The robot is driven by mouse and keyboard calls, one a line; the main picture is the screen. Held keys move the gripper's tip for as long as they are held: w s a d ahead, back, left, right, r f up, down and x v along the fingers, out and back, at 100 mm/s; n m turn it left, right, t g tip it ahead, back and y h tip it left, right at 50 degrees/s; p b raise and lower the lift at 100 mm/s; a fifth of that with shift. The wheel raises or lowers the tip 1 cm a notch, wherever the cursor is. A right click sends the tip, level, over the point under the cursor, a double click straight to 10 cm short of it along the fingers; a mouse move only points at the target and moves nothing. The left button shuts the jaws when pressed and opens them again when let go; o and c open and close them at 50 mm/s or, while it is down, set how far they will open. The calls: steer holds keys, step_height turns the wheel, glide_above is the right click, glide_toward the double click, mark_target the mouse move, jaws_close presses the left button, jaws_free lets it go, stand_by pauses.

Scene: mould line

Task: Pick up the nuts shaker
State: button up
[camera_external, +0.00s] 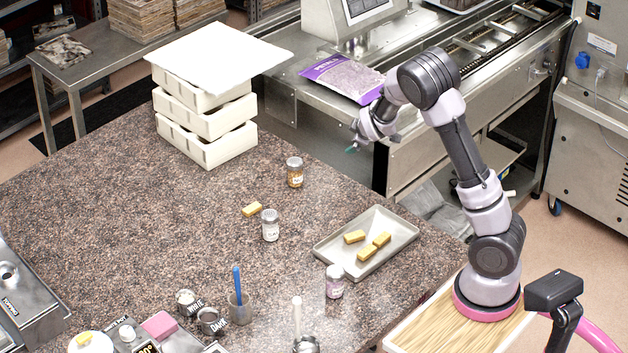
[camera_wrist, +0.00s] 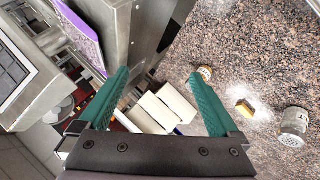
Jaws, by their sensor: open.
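The shaker with golden-brown contents (camera_external: 295,172), which looks like the nuts shaker, stands upright on the speckled stone table, right of the white stacked trays. In the wrist view it shows small (camera_wrist: 205,71) beside the tip of the right-hand finger, which partly covers it. My gripper (camera_external: 353,147) is in the air near the table's back edge, up and right of this shaker and apart from it. In the wrist view its green fingers (camera_wrist: 160,74) are spread wide with nothing between them.
A white-filled shaker (camera_external: 270,226) and a pink-filled one (camera_external: 334,282) stand nearer the front. A gold bar (camera_external: 252,209) lies beside the white one. A metal tray (camera_external: 330,252) holds several bars. White trays (camera_external: 207,150) are stacked at the back. A steel machine borders the table.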

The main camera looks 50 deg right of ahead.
steer(key=w+d+f+n+t+h, duration=0.2)
steer(key=w+d+f+n+h, duration=0.1)
steer(key=w+d+f+n, duration=0.2)
steer(key=n+t+y, duration=0.6)
steer(key=n+t, duration=0.2)
steer(key=n, duration=1.6)
glide_above(291, 162)
steer(key=d, duration=0.1)
steer(key=f, duration=0.4)
steer(key=shift+s+d, duration=0.15)
steer(key=shift+d, duration=0.05)
steer(key=shift+a+f+n, duration=0.1)
steer(key=shift+f+n, duration=0.2)
step_height(291, 162, down, 6)
steer(key=shift+r, duration=0.1)
steer(key=shift+w+f, duration=0.25)
steer(key=shift+w, duration=1.25)
steer(key=shift+d, duration=0.2)
steer(key=c, duration=1.5)
